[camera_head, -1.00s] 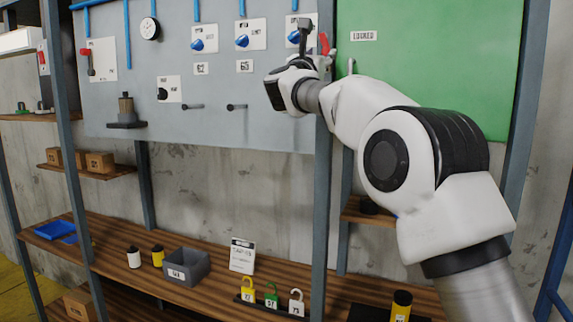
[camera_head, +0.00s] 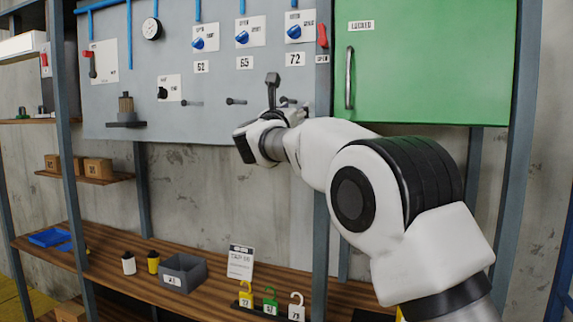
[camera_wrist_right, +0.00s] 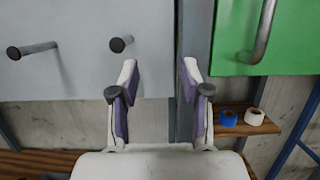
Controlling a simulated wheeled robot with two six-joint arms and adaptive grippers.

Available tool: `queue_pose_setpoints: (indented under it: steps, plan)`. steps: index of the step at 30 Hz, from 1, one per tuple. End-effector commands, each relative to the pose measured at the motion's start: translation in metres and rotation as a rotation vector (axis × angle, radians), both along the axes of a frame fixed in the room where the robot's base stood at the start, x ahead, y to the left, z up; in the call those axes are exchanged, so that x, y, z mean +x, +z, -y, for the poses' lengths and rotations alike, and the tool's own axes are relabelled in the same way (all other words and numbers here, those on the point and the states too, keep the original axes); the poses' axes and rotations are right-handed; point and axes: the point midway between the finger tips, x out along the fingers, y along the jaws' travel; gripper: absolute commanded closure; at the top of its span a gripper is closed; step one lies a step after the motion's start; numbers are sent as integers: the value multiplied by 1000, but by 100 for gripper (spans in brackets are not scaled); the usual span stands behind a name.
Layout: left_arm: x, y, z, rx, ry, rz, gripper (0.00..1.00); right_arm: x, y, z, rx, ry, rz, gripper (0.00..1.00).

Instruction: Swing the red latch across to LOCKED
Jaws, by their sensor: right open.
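The red latch (camera_head: 323,36) stands roughly upright on the post between the grey panel and the green door (camera_head: 440,70). A white OPEN label (camera_head: 321,59) sits just below it, and a white LOCKED label (camera_head: 361,26) is on the door to its right. My right gripper (camera_head: 289,103) is below and left of the latch, apart from it, partly hidden by its own wrist. In the right wrist view its two fingers (camera_wrist_right: 160,80) are spread and empty, in front of the panel's lower edge. The latch is outside that view. My left gripper is not in view.
The door's metal handle (camera_head: 349,78) stands out right of the latch. Pegs (camera_head: 236,101) stick out from the grey panel (camera_head: 220,75), with blue knobs (camera_head: 293,31) above. A wooden shelf (camera_head: 205,290) below holds a grey bin (camera_head: 182,274) and padlocks (camera_head: 270,300).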

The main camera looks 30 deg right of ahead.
Motion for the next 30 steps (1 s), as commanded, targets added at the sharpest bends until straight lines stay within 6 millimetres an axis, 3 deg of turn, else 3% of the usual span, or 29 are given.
queue_pose_setpoints:
  steps: [1, 9, 15, 20, 30]
  plan:
    - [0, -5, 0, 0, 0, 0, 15, 5, -15, 0, 0, -1, -16, 53]
    - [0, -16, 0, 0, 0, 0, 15, 28, -75, 2, -12, -4, -98, 53]
    - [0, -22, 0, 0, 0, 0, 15, 40, -111, 2, -21, -5, -149, 53]
    - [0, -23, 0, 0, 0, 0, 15, 43, -123, 3, -25, -6, -168, 53]
    - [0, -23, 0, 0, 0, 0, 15, 44, -123, 2, -25, -6, -169, 53]
